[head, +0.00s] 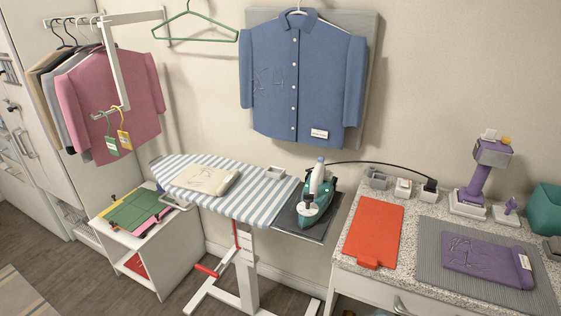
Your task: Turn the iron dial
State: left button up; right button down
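The iron (317,197) is teal and white and sits on a dark rest pad (288,222) at the right end of the striped ironing board. Its nose faces the front and its cord runs right to a dark block near the wall. A dial on the iron is too small to make out. Neither of my grippers is in view.
The striped ironing board (262,195) holds a folded cream cloth (204,180). To the right, a counter holds a red board (373,231), a grey mat with folded purple cloth (487,258) and a purple device (480,180). A blue shirt (300,80) hangs behind.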

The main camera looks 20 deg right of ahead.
aim_at(307, 198)
jog(key=i+j+z, duration=0.1)
jog(key=i, duration=0.25)
jog(key=i+j+z, duration=0.15)
jog(key=i, duration=0.25)
jog(key=i+j+z, duration=0.1)
jog(key=i+j, duration=0.15)
jog(key=i, duration=0.1)
